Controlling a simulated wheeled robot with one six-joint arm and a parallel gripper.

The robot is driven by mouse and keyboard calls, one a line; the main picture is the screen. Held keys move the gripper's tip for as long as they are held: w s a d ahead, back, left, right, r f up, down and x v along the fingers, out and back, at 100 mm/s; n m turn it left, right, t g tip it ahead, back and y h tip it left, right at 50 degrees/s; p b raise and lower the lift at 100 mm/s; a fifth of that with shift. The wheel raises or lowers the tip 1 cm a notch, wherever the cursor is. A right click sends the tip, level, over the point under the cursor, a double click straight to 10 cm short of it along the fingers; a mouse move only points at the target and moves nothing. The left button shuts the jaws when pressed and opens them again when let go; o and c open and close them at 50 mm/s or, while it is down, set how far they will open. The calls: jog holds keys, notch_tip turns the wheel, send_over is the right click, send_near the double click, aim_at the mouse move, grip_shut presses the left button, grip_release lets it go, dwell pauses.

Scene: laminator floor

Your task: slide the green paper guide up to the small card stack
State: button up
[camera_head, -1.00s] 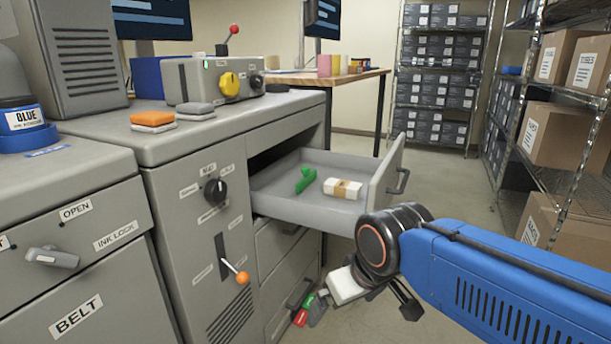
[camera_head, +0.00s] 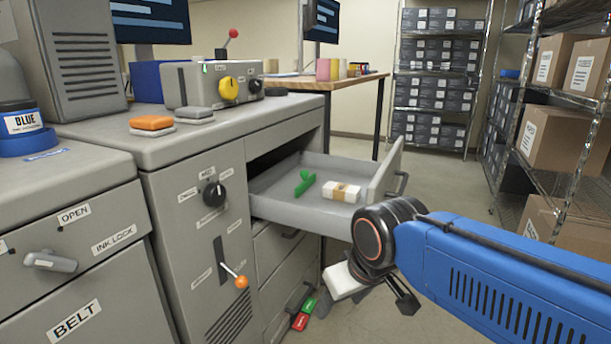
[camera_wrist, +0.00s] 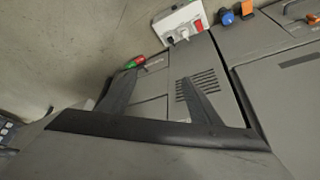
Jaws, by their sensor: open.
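The green paper guide (camera_head: 305,183) stands in the open grey drawer (camera_head: 305,212), left of the small card stack (camera_head: 341,191). The stack is white with a tan band and lies flat. A gap of bare drawer floor separates the two. My gripper (camera_head: 364,302) is outside the drawer, below and in front of it. Its jaws are apart with nothing seen between them. In the wrist view my gripper (camera_wrist: 160,90) shows two dark, spread fingers against the cabinet front. Neither guide nor stack is seen in that view.
A lever with an orange knob (camera_head: 241,282) juts from the cabinet at left. Red and green items (camera_head: 304,314) are low beside the cabinet. Shelving with boxes (camera_head: 570,105) stands at right.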

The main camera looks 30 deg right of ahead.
jog(key=w+r, duration=0.3)
jog(key=w+d+r, duration=0.1)
jog(key=w+r, duration=0.5)
jog(key=shift+w+d+r, duration=0.2)
jog(key=shift+w+d, duration=0.15)
jog(key=shift+w, duration=0.05)
jog(key=shift+c, duration=1.2)
notch_tip(320, 180, up, 15)
jog(key=m, duration=0.1)
send_over(305, 171)
jog(key=s+a, duration=0.1)
jog(key=s, duration=0.6)
jog(key=shift+h, duration=0.3)
jog(key=x, duration=1.6)
jog(key=shift+f, duration=0.45)
